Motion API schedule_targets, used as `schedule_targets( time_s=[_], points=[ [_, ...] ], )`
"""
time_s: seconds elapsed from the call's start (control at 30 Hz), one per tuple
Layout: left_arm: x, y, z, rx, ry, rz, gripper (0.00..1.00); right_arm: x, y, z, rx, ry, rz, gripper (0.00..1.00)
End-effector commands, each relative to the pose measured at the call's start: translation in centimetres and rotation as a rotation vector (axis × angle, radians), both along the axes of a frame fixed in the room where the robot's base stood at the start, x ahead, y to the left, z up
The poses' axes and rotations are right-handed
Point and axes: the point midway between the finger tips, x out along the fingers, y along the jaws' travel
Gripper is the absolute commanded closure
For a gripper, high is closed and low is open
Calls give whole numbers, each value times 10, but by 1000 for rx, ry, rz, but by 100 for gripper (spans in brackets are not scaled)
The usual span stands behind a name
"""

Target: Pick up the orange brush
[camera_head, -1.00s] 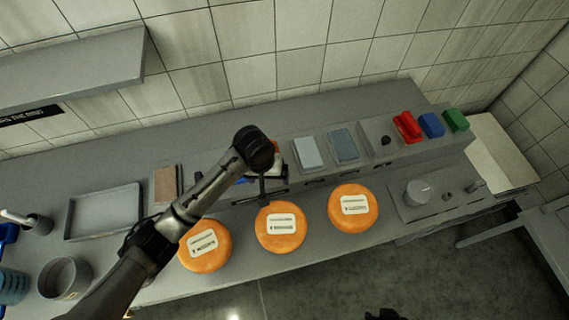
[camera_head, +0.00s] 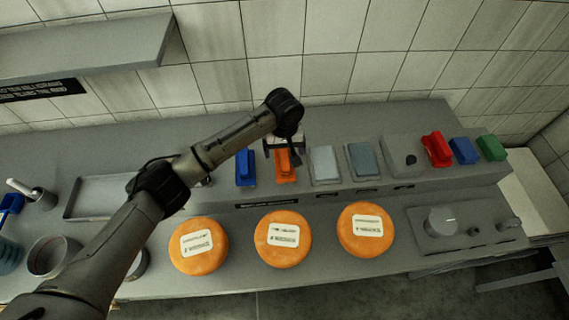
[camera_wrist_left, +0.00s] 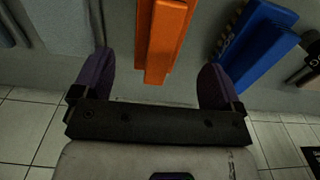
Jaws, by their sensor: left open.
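The orange brush (camera_head: 286,166) lies on the raised back ledge, between a blue brush and a light grey block. My left gripper (camera_head: 283,146) is at the far end of the orange brush, and its wrist hides part of that end. In the left wrist view the orange brush (camera_wrist_left: 165,38) shows ahead, between the two spread fingers of my left gripper (camera_wrist_left: 156,75). The fingers are open and hold nothing. I cannot tell the exact height gap. My right gripper is not in view.
A blue brush (camera_head: 245,167) lies close beside the orange one. Grey blocks (camera_head: 323,165) and red, blue and green brushes (camera_head: 437,150) lie to the right. Orange cheese wheels (camera_head: 283,239) stand on the lower counter in front. The tiled wall is behind.

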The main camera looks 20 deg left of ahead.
Motion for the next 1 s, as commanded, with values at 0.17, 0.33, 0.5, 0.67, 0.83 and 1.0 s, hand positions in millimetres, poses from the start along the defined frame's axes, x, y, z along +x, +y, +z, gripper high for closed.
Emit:
schedule_targets(
  time_s=[0.17,0.33,0.5,0.67,0.83,1.0],
  points=[
    [0,0,-14,0,1,0,8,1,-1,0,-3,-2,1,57],
    [-1,0,-22,0,0,-1,8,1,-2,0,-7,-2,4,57],
    [-3,-1,-44,1,2,-1,8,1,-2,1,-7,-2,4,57],
    [-3,-1,-62,0,1,-1,8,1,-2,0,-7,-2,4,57],
    [-3,-1,-68,-1,0,-2,8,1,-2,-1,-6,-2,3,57],
    [-3,-2,-68,-1,0,-2,8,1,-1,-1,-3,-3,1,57]
  ],
)
